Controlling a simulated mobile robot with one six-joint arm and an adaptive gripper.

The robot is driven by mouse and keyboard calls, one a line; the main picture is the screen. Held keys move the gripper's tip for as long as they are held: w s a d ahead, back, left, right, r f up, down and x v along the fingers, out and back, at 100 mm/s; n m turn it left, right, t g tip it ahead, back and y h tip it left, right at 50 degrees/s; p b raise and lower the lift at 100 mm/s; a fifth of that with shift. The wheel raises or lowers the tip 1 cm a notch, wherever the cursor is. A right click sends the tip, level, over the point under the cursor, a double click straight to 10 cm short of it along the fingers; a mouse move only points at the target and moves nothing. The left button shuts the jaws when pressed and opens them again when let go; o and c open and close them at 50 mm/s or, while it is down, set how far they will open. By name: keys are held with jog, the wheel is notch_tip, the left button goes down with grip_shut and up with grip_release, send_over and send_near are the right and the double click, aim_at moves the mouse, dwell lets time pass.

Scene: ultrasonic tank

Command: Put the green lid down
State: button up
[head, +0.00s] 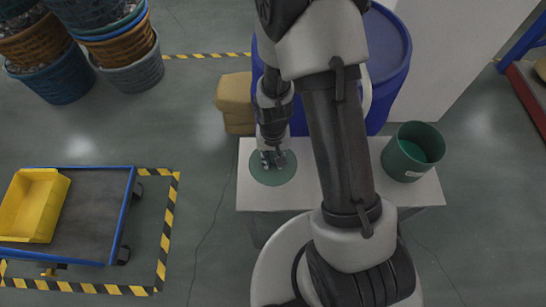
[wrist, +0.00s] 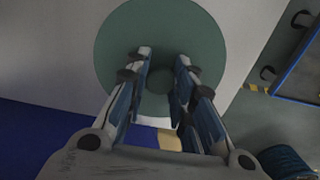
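The green lid (head: 262,178) is a flat round disc over the left end of the white table, lying level. In the wrist view the lid (wrist: 122,40) fills the upper middle, with a darker round knob at its centre. My gripper (head: 273,158) points down at the middle of the lid. In the wrist view its two fingers (wrist: 164,56) stand on either side of the knob and appear shut on it. I cannot tell whether the lid touches the table or is just above it.
The white table (head: 232,200) also holds a green bin (head: 398,164), open at the top, at its right end. A large blue barrel (head: 392,50) stands behind the table. A blue cart (head: 95,215) with a yellow tray (head: 32,205) stands left. The floor between cart and table is clear.

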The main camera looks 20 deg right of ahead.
jog(key=o, duration=0.4)
jog(key=shift+c, duration=0.2)
jog(key=shift+r, duration=0.1)
notch_tip(320, 180, up, 12)
jog(key=p, duration=0.5)
notch_tip(320, 180, up, 7)
jog(key=t, duration=0.1)
send_over(273, 158)
jog(key=s+r+n+t, duration=0.3)
jog(key=s+r, duration=1.2)
jog(key=r, duration=0.3)
jog(key=shift+s+r+n+t, duration=0.15)
jog(key=shift+r+n+t, duration=0.1)
jog(key=shift+n+t, duration=0.05)
